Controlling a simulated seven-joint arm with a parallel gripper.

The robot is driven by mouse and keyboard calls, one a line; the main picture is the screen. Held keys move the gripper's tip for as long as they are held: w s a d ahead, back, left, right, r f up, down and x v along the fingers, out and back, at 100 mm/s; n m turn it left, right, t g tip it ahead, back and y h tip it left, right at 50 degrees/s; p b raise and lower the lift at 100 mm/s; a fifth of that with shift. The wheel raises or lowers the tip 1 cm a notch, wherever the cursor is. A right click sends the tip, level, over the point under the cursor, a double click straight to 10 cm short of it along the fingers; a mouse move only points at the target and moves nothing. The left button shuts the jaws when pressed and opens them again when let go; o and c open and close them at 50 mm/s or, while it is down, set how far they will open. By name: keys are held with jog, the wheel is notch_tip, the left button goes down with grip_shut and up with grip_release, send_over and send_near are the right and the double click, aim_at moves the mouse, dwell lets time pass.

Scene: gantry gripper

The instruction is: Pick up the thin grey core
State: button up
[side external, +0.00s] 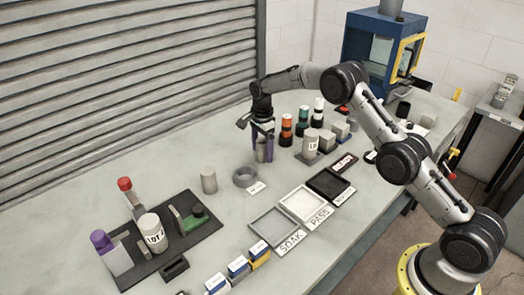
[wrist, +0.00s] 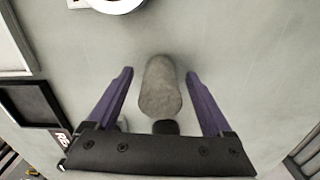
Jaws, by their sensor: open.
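A slim grey cylinder, the thin grey core (wrist: 160,90), stands between the fingers of my gripper (wrist: 159,74) in the wrist view. A gap shows on both sides of it, so the open purple fingers do not touch it there. In the side view my gripper (side external: 263,156) points down over the bench, with the grey core (side external: 262,149) partly hidden behind the fingers. A second, thicker-looking grey core (side external: 208,180) stands alone to the left.
Trays (side external: 274,226) line the front edge; a black fixture board (side external: 200,232) is front left.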

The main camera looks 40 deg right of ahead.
jog(key=shift+f, duration=0.55)
jog(key=shift+r, duration=0.1)
grip_shut()
